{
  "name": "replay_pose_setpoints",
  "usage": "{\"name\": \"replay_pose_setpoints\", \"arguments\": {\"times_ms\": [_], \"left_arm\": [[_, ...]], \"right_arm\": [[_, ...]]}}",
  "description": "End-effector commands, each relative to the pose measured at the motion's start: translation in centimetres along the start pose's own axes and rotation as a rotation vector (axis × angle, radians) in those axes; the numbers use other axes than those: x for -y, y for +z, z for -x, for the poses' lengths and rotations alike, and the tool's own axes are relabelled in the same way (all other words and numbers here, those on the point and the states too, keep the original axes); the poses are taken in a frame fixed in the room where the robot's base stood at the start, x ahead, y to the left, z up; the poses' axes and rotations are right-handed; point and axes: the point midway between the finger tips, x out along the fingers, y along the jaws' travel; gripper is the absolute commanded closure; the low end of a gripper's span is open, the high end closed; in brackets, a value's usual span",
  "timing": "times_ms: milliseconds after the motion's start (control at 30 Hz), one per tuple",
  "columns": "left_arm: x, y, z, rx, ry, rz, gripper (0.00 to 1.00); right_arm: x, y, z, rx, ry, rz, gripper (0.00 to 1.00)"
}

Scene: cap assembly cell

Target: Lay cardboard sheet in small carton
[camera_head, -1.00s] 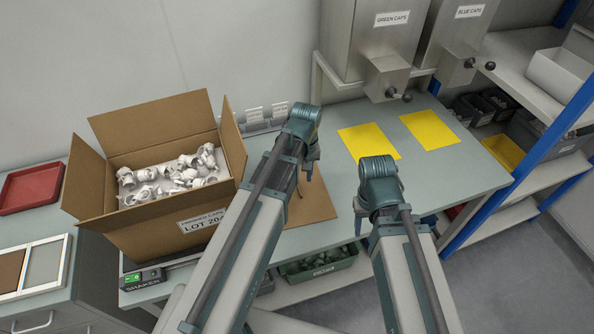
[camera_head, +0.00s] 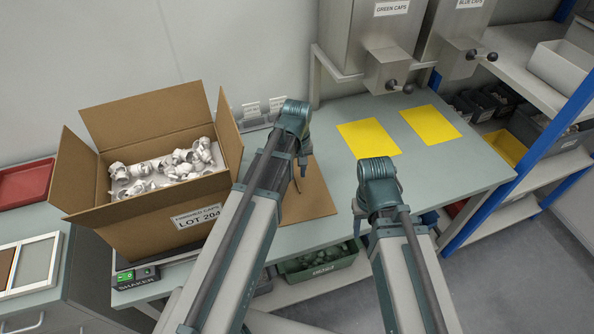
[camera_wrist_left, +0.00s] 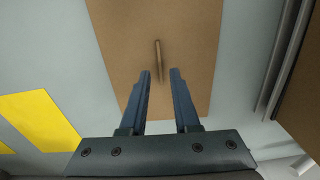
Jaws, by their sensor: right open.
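The brown cardboard sheet (camera_head: 317,196) lies flat on the bench, partly hidden by my left arm. In the left wrist view the sheet (camera_wrist_left: 192,30) has a thin upright tab (camera_wrist_left: 158,60) near its middle. My left gripper (camera_wrist_left: 160,72) is open above the sheet, with the tab appearing between its fingertips; the height gap is unclear. In the head view it (camera_head: 303,168) is mostly behind its wrist. An open brown carton (camera_head: 150,232), labelled as finished caps, holds white caps at the left. My right gripper (camera_head: 360,212) is open and empty over the bench's front edge, partly hidden.
Two yellow mats (camera_head: 369,138) lie on the bench below the steel cap dispensers (camera_head: 388,70). A shaker control box (camera_head: 138,278) is in front of the carton. A green bin (camera_head: 320,264) sits under the bench. A red tray (camera_head: 27,183) is far left. The carton's flaps stand open.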

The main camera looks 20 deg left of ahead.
Motion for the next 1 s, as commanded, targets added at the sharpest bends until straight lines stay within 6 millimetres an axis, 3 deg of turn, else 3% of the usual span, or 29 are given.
{"name": "replay_pose_setpoints", "arguments": {"times_ms": [500,933,1000], "left_arm": [[0.0,0.0,-4.2,0.000,0.000,0.000,0.70],[0.0,0.1,-4.5,0.002,0.000,0.000,0.70],[0.0,0.1,-4.6,0.003,-0.001,0.000,0.83]], "right_arm": [[0.4,-0.2,-4.1,0.000,0.000,0.000,0.50],[0.4,-0.3,-4.5,0.000,0.000,0.001,0.50],[0.4,-0.3,-4.5,0.000,0.000,0.001,0.50]]}}
